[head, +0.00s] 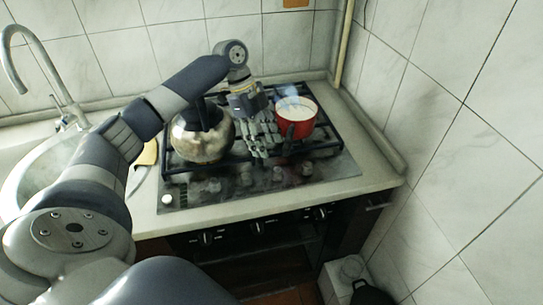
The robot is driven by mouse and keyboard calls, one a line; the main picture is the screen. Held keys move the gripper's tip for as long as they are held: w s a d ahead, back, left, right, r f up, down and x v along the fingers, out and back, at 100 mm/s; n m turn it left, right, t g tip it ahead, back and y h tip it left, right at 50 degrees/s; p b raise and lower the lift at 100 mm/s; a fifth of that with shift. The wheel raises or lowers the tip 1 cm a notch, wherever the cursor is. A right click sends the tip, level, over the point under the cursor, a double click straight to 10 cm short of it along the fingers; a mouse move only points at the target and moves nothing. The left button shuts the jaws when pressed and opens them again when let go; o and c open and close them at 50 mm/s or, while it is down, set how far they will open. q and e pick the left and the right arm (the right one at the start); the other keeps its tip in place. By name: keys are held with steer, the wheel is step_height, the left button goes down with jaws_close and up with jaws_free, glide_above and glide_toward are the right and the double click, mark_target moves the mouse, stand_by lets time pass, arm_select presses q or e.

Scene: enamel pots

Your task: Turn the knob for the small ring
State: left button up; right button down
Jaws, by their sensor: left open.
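The gas hob (340,167) is set in the pale counter. I cannot tell which knob belongs to the small ring. My left gripper (262,148) is open and points down over the middle of the hob, behind the knob row. It is between the kettle and the red pot, and no knob is between its fingers. The gripper hides part of the grates. My right gripper is not in view.
Dark oven knobs (258,227) are below the counter edge. A tiled wall closes the right side.

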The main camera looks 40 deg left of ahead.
arm_select(q)
steer(key=shift+v, duration=1.5)
